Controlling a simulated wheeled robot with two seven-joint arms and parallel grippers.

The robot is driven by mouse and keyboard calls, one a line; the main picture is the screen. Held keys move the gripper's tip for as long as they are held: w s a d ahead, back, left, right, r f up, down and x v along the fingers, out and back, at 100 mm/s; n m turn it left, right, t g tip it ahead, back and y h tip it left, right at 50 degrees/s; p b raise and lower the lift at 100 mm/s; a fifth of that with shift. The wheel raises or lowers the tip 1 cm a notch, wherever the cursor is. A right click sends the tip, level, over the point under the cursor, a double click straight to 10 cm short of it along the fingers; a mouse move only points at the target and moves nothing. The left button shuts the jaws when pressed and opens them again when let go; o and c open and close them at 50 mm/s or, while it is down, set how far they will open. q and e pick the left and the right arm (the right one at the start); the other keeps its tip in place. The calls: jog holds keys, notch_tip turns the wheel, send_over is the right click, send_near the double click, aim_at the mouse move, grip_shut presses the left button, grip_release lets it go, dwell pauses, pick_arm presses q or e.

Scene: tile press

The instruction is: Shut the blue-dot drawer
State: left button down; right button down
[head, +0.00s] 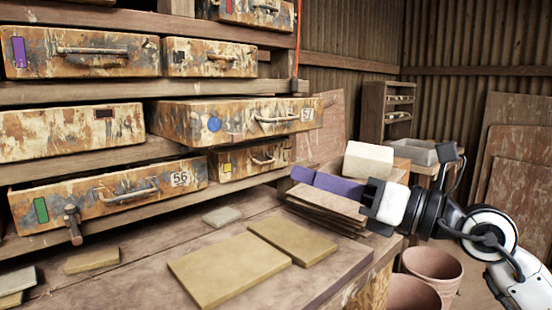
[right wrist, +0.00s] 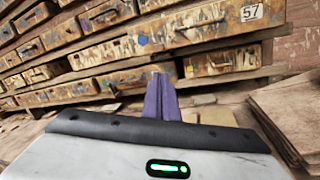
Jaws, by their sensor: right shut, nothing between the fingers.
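The blue-dot drawer (head: 180,118) is rust-stained, with a blue dot, a bar handle and the number 57. It stands pulled out from the rack, its front jutting past the neighbouring drawers. In the right wrist view the drawer (right wrist: 190,30) spans the top, its dot left of the handle. My right gripper (head: 306,182) has purple fingers, is shut and empty, and is below and right of the drawer front, apart from it. In the right wrist view the closed fingers (right wrist: 160,84) point toward the rack. My left gripper is not in view.
The green-label drawer 56 (head: 120,208) also juts out below, and a yellow-label drawer (head: 240,168) sits under the blue-dot one. Flat tiles (head: 228,268) lie on the bench. Stacked brown boards (head: 325,207) lie under my right gripper; a pale block (head: 368,158) stands behind it.

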jog(key=w+d+r+n+t+h+b, duration=0.1)
jog(key=w+d+r+n+t+h, duration=0.1)
jog(key=d+r+h, duration=0.15)
jog(key=p, duration=0.1)
send_near(265, 136)
jog(key=x, duration=0.5)
jog(key=shift+a, duration=0.3)
jog(key=shift+w+a, duration=0.35)
jog(key=shift+w, duration=0.05)
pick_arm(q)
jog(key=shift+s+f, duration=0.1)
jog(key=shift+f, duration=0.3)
pick_arm(e)
jog(key=shift+w, duration=0.1)
